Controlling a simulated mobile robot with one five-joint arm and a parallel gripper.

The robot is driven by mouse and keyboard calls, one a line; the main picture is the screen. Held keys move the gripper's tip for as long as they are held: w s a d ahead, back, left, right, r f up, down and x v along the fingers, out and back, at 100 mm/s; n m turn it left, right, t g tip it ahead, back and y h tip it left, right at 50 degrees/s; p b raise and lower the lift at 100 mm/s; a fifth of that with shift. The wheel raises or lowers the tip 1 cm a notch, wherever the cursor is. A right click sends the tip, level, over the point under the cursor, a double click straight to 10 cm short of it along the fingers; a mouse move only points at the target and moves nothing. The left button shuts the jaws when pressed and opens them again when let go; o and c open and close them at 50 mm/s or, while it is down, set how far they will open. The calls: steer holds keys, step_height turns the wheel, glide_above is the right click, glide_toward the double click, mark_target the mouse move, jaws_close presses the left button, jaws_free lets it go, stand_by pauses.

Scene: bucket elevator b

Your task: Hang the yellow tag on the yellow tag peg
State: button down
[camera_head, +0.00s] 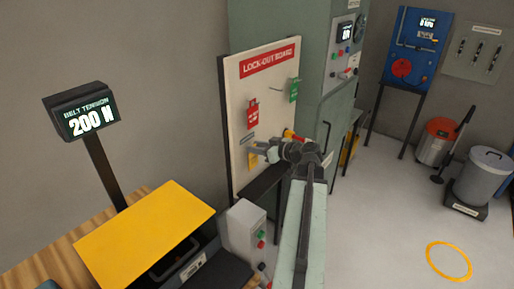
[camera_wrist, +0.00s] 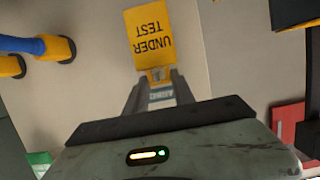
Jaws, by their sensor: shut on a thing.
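The yellow tag (camera_wrist: 150,35) reads "UNDER TEST", upside down in the wrist view. My gripper (camera_wrist: 157,78) is shut on its narrow end. In the head view my gripper (camera_head: 264,151) is at the lower part of the lock-out board (camera_head: 270,88), with the yellow tag (camera_head: 252,160) at its tip, close to the board face. A small blue label (camera_head: 247,138) is just above; a label also shows between my fingers in the wrist view (camera_wrist: 160,95). The yellow tag peg cannot be made out, and whether the tag touches it cannot be told.
A red tag (camera_head: 252,113) and a green tag (camera_head: 293,90) hang higher on the board. A red-and-yellow part (camera_head: 292,135) is close to my wrist.

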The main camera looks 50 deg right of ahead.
steer(key=shift+r, duration=0.2)
steer(key=s, duration=0.7)
steer(key=shift+d, duration=0.35)
stand_by(0.8)
stand_by(0.5)
